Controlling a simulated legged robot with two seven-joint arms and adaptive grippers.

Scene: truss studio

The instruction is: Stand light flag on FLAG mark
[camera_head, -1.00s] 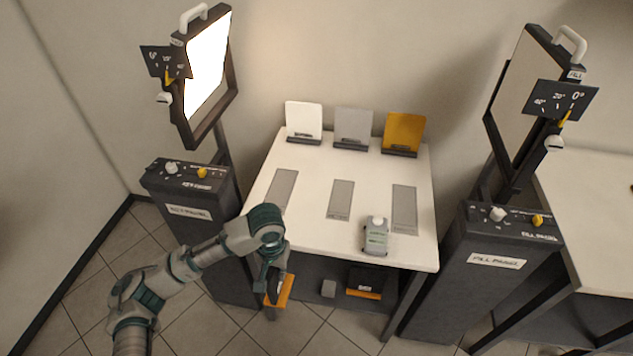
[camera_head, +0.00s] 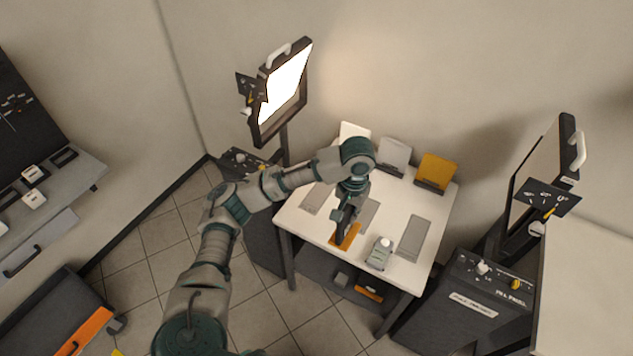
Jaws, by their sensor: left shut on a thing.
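My left gripper (camera_head: 347,207) points down over the front left of the white table (camera_head: 395,268). It is shut on a dark piece with a flat orange part (camera_head: 346,238), likely the light flag, mostly hidden by the fingers. The orange part shows over the table's front edge; I cannot tell whether it touches the top. Grey rectangular marks lie on the table: left (camera_head: 317,198), middle (camera_head: 371,214), partly behind my gripper, and right (camera_head: 413,236). Their lettering is too small to read, so I cannot tell which is FLAG. My right gripper is not in view.
A small grey-green device (camera_head: 380,256) stands front right on the table. White, grey and orange cards (camera_head: 436,171) stand along the back. A lit panel (camera_head: 284,88) rises at left, a dark-framed panel (camera_head: 533,185) at right. A dark box with an orange stripe (camera_head: 369,291) sits below.

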